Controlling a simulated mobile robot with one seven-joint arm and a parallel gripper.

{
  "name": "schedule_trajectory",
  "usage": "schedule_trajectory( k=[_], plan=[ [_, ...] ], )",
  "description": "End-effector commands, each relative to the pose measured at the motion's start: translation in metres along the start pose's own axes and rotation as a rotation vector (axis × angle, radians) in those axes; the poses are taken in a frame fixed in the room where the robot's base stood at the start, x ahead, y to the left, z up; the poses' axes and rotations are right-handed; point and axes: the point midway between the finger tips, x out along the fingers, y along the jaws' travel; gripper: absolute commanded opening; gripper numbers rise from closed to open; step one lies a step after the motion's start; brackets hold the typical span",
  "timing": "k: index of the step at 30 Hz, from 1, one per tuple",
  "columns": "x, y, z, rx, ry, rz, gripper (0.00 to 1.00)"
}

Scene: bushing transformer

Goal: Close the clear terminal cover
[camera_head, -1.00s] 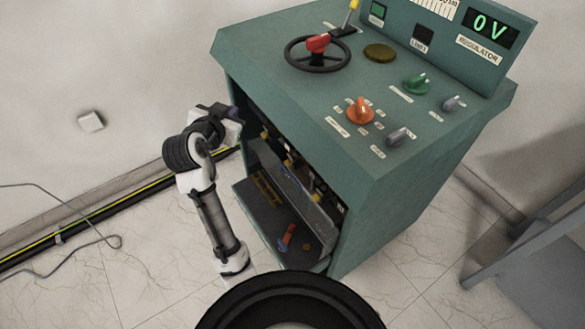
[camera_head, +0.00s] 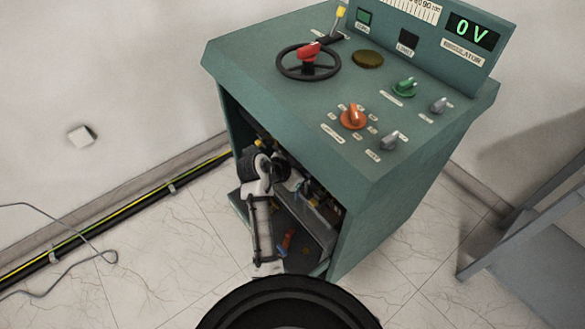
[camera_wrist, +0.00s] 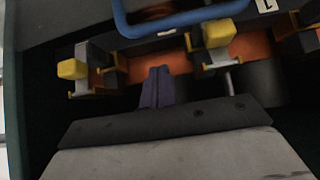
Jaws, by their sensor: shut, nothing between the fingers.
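A grey see-through-looking panel (camera_head: 318,229), probably the clear terminal cover, slants inside the open cabinet in the head view. My arm hides part of it, and I cannot tell how far open it stands. My gripper's purple fingers (camera_wrist: 157,88) are shut and empty in the wrist view. They point toward a row of yellow-topped terminals (camera_wrist: 218,33) on an orange-brown strip. A blue bar-shaped handle (camera_wrist: 180,27) crosses above the fingers; I cannot tell whether it belongs to the cover. In the head view my gripper is inside the cabinet opening, mostly hidden.
The green cabinet (camera_head: 340,95) has a solid top with a handwheel (camera_head: 308,61) and knobs. Its opening edge is close around my arm. A red-and-blue tool (camera_head: 287,240) lies on the cabinet floor. A grey metal frame (camera_head: 530,225) stands at right.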

Motion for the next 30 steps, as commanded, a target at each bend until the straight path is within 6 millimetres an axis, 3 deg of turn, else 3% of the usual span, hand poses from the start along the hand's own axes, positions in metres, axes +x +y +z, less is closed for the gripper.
schedule_trajectory(
  k=[3, 9, 30],
  plan=[
    [-0.012, -0.001, 0.019, -0.01, 0.0, -0.005, 0.0],
    [-0.016, -0.001, 0.035, -0.005, -0.001, -0.004, 0.0],
    [-0.011, -0.009, 0.037, -0.004, 0.032, -0.005, 0.0]
  ],
)
